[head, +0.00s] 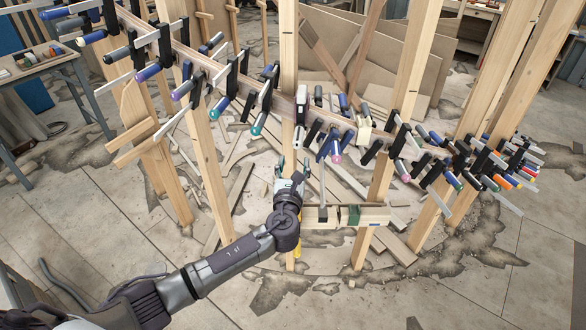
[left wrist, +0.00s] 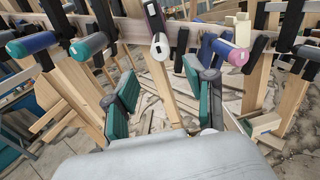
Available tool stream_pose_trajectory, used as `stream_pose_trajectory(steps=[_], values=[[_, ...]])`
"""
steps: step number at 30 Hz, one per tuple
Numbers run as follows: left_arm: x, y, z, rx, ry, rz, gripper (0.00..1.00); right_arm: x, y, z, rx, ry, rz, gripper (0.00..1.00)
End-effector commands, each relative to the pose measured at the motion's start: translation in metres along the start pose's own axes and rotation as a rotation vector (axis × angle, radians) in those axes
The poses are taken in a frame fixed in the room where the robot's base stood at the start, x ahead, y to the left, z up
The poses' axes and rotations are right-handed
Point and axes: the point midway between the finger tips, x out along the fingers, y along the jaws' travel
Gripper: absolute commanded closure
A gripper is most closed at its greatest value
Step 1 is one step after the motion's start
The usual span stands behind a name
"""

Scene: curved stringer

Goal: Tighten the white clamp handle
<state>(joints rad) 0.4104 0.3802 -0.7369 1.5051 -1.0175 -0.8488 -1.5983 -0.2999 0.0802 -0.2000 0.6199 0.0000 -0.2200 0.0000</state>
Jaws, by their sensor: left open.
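The white clamp handle (head: 301,104) hangs on the curved wooden stringer near the middle of the head view, between dark-handled clamps. In the left wrist view a white handle with a dark inset (left wrist: 157,28) points toward the camera at top centre, its round end lowest. My left gripper (head: 291,172) is below the stringer, under this handle. In the left wrist view its two green-padded fingers (left wrist: 163,94) stand wide apart and empty, with the handle beyond and above the gap. They do not appear to touch it. My right gripper is not in view.
Several clamps with blue, teal and purple handles line the stringer (head: 248,88), close on both sides. A cream block-like clamp (head: 364,124) is to the right. Upright posts (head: 289,50) stand around. A short wooden ledge (head: 374,213) is right of my gripper. Loose boards lie behind.

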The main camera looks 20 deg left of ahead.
Motion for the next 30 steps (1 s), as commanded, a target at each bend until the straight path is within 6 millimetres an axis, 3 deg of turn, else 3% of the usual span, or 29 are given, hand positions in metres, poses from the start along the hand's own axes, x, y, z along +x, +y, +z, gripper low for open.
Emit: stream_pose_trajectory(steps=[6, 30], values=[[-0.016, 0.000, 0.000, 0.000, 0.000, 0.000, 0.45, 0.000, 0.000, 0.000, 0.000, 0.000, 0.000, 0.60], [-0.033, 0.000, 0.000, 0.000, 0.000, 0.000, 0.45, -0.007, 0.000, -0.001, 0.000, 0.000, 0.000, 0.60]])
